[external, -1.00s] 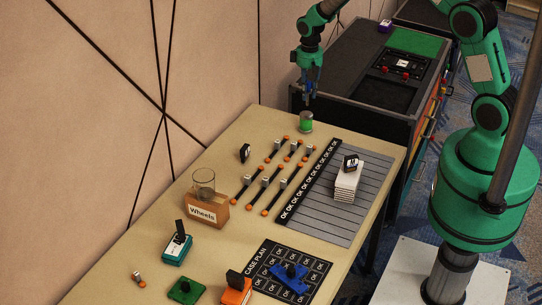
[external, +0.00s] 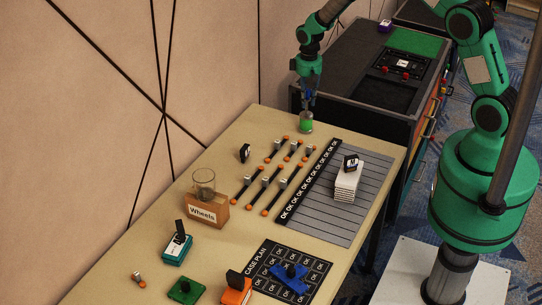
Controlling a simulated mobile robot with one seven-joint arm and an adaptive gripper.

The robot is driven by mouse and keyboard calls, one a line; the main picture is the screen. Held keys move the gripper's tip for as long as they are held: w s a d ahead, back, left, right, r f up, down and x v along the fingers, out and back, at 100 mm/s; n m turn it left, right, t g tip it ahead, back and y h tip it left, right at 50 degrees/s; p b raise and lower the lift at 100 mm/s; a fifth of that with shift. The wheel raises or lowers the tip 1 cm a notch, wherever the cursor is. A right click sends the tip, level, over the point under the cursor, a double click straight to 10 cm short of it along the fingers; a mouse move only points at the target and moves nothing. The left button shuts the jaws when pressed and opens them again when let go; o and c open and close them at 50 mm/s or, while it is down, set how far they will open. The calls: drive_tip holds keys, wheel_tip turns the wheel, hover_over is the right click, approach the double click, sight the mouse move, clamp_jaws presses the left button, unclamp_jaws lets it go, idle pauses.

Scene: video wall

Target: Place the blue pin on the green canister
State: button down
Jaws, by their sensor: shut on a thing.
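The green canister (external: 306,124) stands upright at the far end of the tan table, near its back right corner. My gripper (external: 308,106) points down directly above the canister, with its fingertips at or very near the canister's top. It is shut on the blue pin (external: 308,96), which shows only as a small bit of blue between the fingers. I cannot tell whether the pin touches the canister.
A black cabinet (external: 354,75) stands just behind the table. Several orange-and-black rods (external: 270,187) lie in front of the canister, beside a grey lined mat (external: 320,215). A "Wheels" box (external: 206,211) with a clear glass and a white stack (external: 347,186) stand nearer.

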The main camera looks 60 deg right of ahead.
drive_tip(key=shift+f, duration=0.15)
drive_tip(key=c, duration=1.5)
unclamp_jaws()
wheel_tip(320, 180, up, 12)
drive_tip(key=shift+r+p, duration=0.15)
drive_tip(key=shift+p, duration=0.45)
